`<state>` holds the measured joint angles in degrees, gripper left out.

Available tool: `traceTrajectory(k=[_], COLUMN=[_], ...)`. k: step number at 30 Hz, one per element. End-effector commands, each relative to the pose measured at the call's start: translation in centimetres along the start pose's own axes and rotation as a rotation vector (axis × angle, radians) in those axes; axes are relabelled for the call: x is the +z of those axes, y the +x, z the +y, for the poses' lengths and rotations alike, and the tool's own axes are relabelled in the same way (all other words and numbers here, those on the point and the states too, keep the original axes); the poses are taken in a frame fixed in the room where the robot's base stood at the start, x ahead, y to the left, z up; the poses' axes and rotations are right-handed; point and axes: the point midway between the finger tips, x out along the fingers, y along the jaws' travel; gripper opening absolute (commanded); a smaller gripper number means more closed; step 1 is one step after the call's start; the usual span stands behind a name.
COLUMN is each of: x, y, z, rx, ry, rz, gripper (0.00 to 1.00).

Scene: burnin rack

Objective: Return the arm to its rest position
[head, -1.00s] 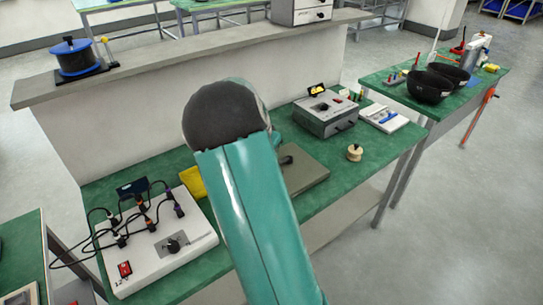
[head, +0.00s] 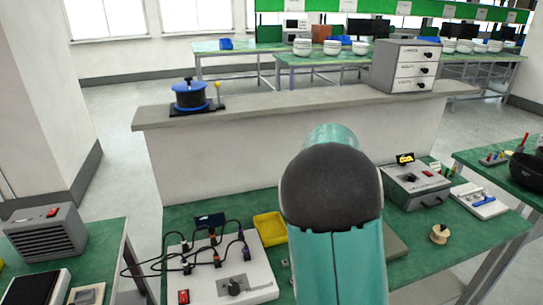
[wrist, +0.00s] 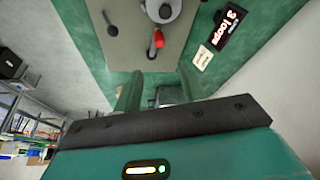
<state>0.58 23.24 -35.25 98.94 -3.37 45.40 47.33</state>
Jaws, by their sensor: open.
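My gripper (wrist: 158,88) shows in the wrist view, with its two green fingers apart and nothing between them. Beyond the fingertips is a grey plate (wrist: 175,52) with a round grey part (wrist: 160,8), a red-tipped lever (wrist: 158,40) and a black knobbed lever (wrist: 110,24). The grey plate (head: 396,243) shows only partly there, behind and right of the arm.
The green bench holds a white wired box (head: 240,288), a yellow tray (head: 269,228), a grey instrument box (head: 415,187) and a wooden spool (head: 439,234). Behind is a ledge (head: 290,100) with a blue pot (head: 189,95) and a drawer unit (head: 405,67). A black "3 loops" sign (wrist: 231,27) stands beside the plate.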

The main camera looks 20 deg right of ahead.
Motion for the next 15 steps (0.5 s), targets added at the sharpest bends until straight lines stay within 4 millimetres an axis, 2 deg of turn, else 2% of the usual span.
traceTrajectory(k=[5,8,11,15], x=[0.3,1.5,3.8,8.0], y=[-0.3,-1.6,-4.0,-8.2], z=[0.0,0.0,0.1,0.6], rx=[-0.008,-0.039,-0.095,-0.194], ry=[-0.008,-0.041,-0.112,-0.251], rz=[-0.006,-0.028,-0.065,-0.111], gripper=[0.41,0.41,0.41,0.41])
